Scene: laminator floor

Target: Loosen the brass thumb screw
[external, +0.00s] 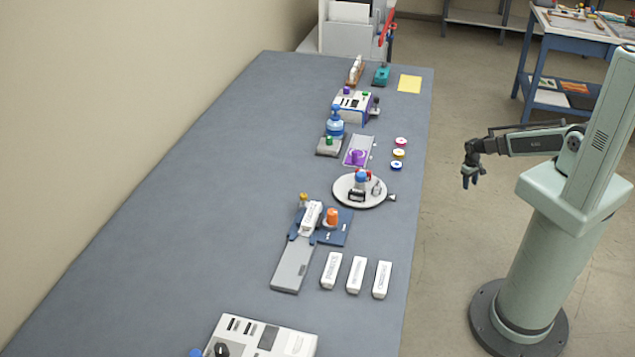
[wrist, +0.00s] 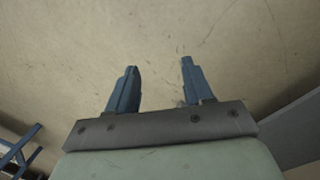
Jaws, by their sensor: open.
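A small brass-coloured knob (external: 303,199), which looks like the thumb screw, stands at the back left corner of a blue fixture (external: 334,236) on the bench. The fixture also carries a white labelled block (external: 311,218) and an orange knob (external: 332,216). How tight the screw is cannot be seen. My gripper (external: 472,183) hangs over the floor to the right of the bench, well apart from the screw. In the wrist view my gripper (wrist: 160,65) is open and empty, with bare floor behind its two blue fingers.
A grey plate (external: 292,265) extends from the fixture, with three white blocks (external: 355,275) to its right. A round turntable (external: 348,200) with small items stands behind the fixture. A white panel box (external: 262,340) is at the front. The bench's left side (external: 190,190) is clear.

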